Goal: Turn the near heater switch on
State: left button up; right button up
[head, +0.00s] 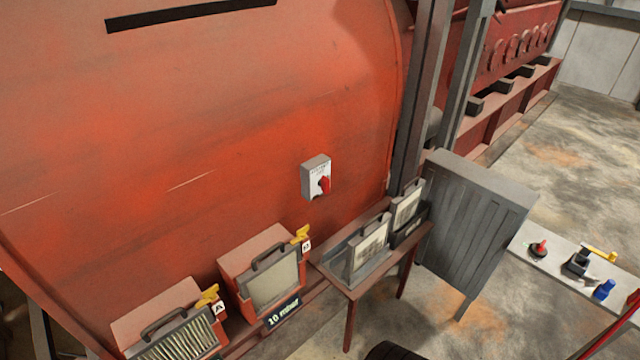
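A grey switch box (316,177) with a white face plate is mounted on the big red engine casing, near the middle of the view. Its red rotary handle (324,185) points roughly up and down, slightly tilted. The lettering on the plate is too small to read, so I cannot tell which position is on. No other switch box of this kind shows on the casing. Neither of my grippers is in view.
Two filter-like boxes marked A (172,322) and B (263,274), with yellow levers, stand below. A small table (350,290) holds framed panels. A grey cabinet (478,225) and a white board (556,268) with small parts are on the right. Open floor lies beyond.

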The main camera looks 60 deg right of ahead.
aim_at(324, 183)
jog(key=z, duration=2.9)
jog(key=i, duration=0.8)
jog(key=u, duration=1.2)
